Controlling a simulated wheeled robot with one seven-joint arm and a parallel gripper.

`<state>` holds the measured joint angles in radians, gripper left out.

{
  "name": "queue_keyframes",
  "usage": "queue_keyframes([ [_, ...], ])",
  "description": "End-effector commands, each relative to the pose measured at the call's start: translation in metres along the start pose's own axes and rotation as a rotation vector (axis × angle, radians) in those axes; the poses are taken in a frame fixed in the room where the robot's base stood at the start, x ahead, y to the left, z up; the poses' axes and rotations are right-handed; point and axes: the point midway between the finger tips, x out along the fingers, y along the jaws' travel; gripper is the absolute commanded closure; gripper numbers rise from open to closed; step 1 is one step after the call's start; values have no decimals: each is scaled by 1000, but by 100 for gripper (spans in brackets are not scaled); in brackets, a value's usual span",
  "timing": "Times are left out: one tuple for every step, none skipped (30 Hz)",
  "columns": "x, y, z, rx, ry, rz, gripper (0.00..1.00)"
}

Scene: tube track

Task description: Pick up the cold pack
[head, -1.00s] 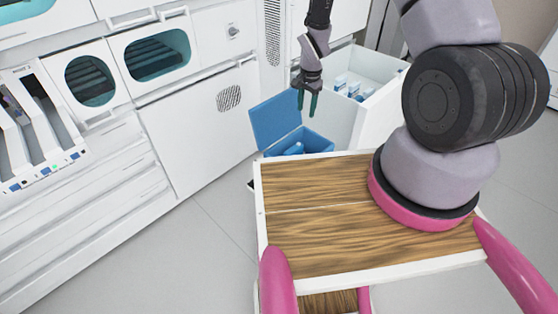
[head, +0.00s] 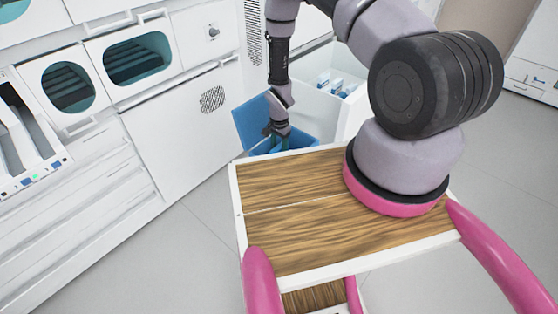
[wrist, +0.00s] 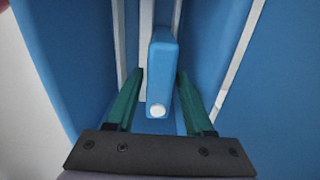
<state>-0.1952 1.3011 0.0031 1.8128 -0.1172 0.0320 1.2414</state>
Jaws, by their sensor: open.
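The cold pack (wrist: 162,70) is a blue block with a white round cap at its near end, in the wrist view. It lies inside a blue box (head: 299,133) with its lid (head: 252,125) open. My gripper (wrist: 160,88) reaches down into the box, its two green fingers apart on either side of the cold pack, with gaps on both sides. In the head view my gripper (head: 281,143) is over and partly in the box, and the cold pack is hidden there.
The wooden top of my base (head: 300,200) is in front of the box. An open white drawer (head: 350,105) with small packages (head: 330,82) is right behind the box. White machines with windows (head: 138,58) stand at the left. Grey floor (head: 200,235) is clear at lower left.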

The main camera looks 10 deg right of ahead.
Motion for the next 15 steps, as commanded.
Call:
queue_keyframes([
  [9,0,1,-3,-1,1,48],
  [13,0,1,-1,-1,1,48],
  [18,0,0,-1,0,1,48],
  [21,0,0,-1,-1,1,48],
  [23,0,0,-1,0,1,48],
  [25,0,0,-1,0,0,48],
  [26,-1,0,-1,0,0,48],
  [26,-1,0,-1,0,0,48],
  [26,-1,0,-1,0,-1,48],
  [26,-1,0,-1,0,-1,48],
  [26,-1,0,-1,0,-1,48],
  [26,-1,0,-1,0,0,48],
  [26,-1,0,-1,0,0,48],
  [26,-1,0,-1,0,0,51],
  [26,-1,0,-1,0,0,67],
])
